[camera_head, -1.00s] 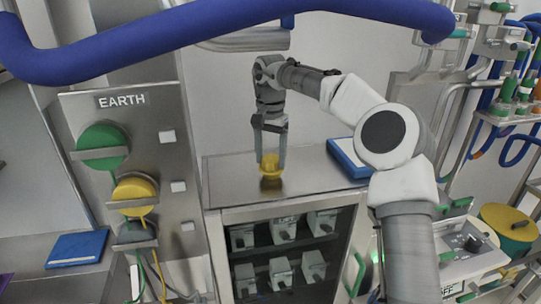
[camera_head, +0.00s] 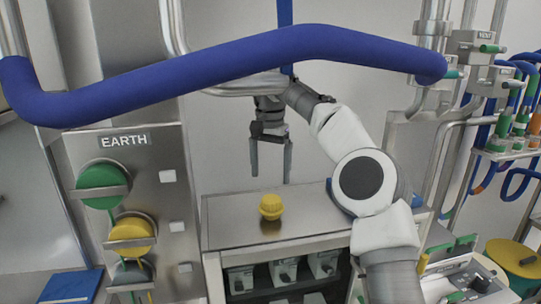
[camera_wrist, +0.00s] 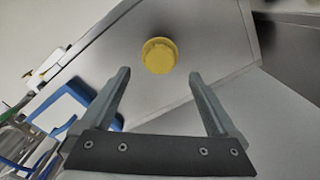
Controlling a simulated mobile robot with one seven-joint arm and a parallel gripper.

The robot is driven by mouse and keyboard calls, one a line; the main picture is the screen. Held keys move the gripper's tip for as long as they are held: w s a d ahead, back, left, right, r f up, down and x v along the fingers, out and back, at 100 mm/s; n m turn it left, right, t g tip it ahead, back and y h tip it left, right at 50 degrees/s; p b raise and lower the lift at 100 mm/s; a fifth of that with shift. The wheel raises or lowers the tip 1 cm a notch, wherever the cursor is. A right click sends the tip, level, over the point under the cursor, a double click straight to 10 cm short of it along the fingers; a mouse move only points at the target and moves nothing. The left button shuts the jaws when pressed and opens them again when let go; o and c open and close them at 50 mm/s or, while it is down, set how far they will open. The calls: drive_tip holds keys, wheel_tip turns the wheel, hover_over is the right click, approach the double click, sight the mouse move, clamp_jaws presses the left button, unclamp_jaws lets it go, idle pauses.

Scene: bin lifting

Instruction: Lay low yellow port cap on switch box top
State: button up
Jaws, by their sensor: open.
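The yellow port cap (camera_head: 271,206) rests on the metal top of the switch box (camera_head: 228,232), toward its left part. It also shows in the wrist view (camera_wrist: 159,55), lying on the bare metal surface beyond the fingertips. My gripper (camera_head: 271,178) is open and empty, with its fingers pointing down above the cap and apart from it. Both fingers (camera_wrist: 158,75) are spread wide in the wrist view, with nothing between them. The switch box's front shows grey units inside.
A thick blue hose (camera_head: 240,62) crosses in front at the upper part of the head view. The EARTH panel (camera_head: 125,142) with green and yellow round caps stands left. A blue item (camera_wrist: 75,108) lies on the box top, mostly hidden behind my arm in the head view.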

drive_tip(key=shift+r, duration=2.2)
